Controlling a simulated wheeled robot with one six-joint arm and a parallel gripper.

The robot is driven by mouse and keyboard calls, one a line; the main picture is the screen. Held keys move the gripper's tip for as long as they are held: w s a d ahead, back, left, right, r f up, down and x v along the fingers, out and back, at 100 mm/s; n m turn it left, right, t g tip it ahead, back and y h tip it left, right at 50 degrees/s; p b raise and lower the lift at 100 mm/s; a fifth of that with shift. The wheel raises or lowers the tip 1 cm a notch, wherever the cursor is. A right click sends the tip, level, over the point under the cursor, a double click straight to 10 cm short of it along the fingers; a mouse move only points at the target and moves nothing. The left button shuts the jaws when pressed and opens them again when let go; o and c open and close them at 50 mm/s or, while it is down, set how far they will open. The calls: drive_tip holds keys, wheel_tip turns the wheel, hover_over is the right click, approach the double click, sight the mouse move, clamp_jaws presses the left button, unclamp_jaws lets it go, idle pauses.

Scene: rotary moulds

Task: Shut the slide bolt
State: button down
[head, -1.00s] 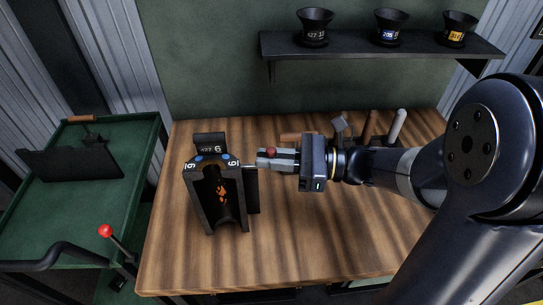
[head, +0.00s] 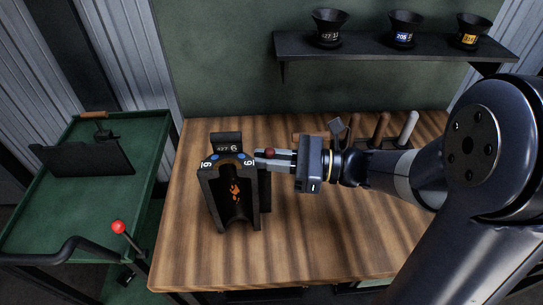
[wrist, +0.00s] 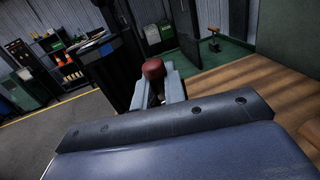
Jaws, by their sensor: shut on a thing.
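The black mould (head: 208,200) stands upright on the wooden table, its hollow facing me, with blue dots and number marks on its top edge. The slide bolt's dark red knob (head: 270,153) is at its upper right side. My gripper (head: 272,158) points left and is shut on this knob, its fingertips close against the mould. In the wrist view the red knob (wrist: 153,68) sits between the two grey fingers (wrist: 156,90). The bolt's rod and its socket are hidden by the fingers, so I cannot tell how far it is in.
A green cart (head: 70,190) with a red-knobbed lever (head: 118,227) stands left of the table (head: 320,250). Several handled tools (head: 380,128) stand behind my wrist. A wall shelf (head: 390,46) holds three dark cups. The table's front right is clear.

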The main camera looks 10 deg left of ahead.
drive_tip(key=c, duration=1.6)
unclamp_jaws()
drive_tip(key=shift+a+r, duration=0.1)
drive_tip(key=d+b, duration=0.1)
drive_tip(key=d, duration=1)
drive_tip(key=shift+w, duration=0.2)
drive_tip(key=shift+a, duration=0.15)
